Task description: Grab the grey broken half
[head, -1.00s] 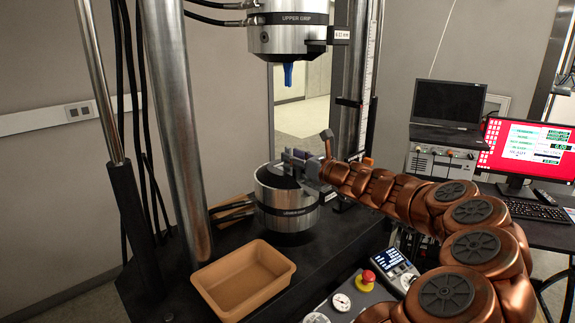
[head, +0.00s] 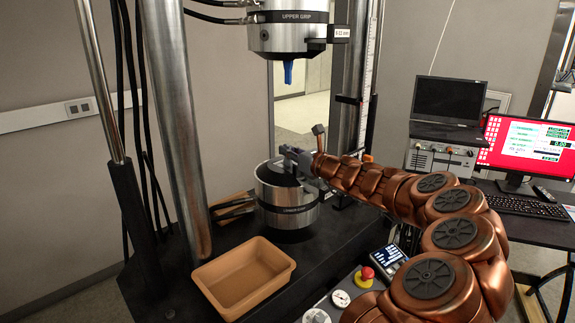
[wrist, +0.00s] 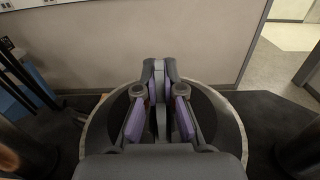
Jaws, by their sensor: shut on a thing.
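My gripper (head: 290,153) is over the lower grip (head: 288,200), a round metal cylinder with a dark top. In the wrist view, my gripper's two purple-padded fingers (wrist: 160,72) are closed in on a narrow grey piece, the grey broken half (wrist: 160,102), which stands between them above the lower grip (wrist: 232,125). In the head view, my fingers and wrist largely hide this piece. I cannot tell whether its lower end is still in the lower grip. A blue broken half (head: 288,74) hangs from the upper grip (head: 287,30), well above my gripper.
An empty tan tray (head: 243,277) sits on the black machine base at the front left. A thick steel column (head: 175,130) rises behind the tray. A control panel with a red emergency button (head: 367,273) is at the front. A desk with screens stands right.

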